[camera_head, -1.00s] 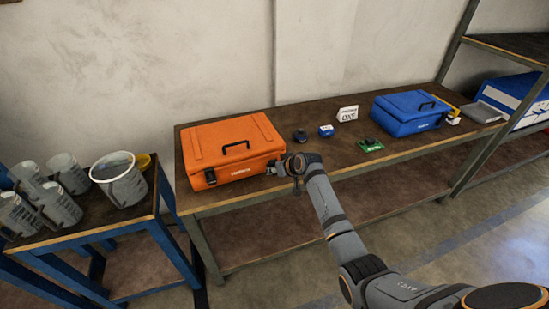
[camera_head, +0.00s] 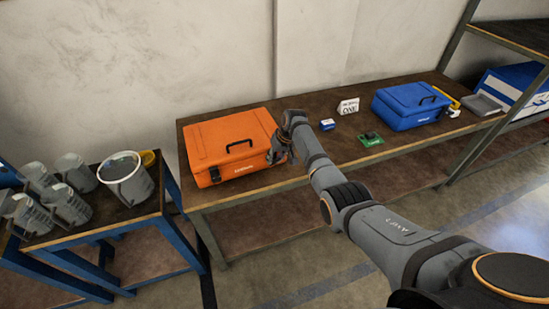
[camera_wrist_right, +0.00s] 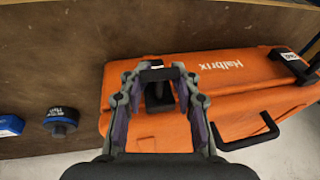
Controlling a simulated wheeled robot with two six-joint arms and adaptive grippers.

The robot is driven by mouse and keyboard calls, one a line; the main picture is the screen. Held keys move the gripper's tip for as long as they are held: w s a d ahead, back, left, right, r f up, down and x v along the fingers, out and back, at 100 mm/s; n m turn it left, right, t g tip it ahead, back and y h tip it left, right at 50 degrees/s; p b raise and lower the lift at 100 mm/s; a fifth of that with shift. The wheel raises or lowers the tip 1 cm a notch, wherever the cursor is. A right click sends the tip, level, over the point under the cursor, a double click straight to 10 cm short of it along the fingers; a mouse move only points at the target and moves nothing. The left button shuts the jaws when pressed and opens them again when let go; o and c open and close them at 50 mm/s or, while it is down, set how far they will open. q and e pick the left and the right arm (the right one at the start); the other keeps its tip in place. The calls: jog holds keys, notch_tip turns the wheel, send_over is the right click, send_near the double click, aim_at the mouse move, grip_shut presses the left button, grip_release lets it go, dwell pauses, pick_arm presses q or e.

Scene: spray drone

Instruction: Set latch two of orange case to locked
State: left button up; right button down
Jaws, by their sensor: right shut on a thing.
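My right gripper (camera_head: 276,158) is at the case's right front corner. In the wrist view its fingers (camera_wrist_right: 156,72) are closed in on another black latch (camera_wrist_right: 158,98), whose exact position is partly hidden. Which latch is number two cannot be read. My left gripper is out of view.
A blue case (camera_head: 411,106), a green circuit board (camera_head: 370,140), a small blue box (camera_head: 327,125) and a white sign (camera_head: 348,106) stand to the right. A round dark item (camera_wrist_right: 60,122) lies near the orange case.

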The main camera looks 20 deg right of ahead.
dwell(0.3)
jog(key=c, duration=0.9)
grip_release()
jog(key=shift+d, duration=0.1)
jog(key=shift+c, duration=0.2)
jog(key=v, duration=1.2)
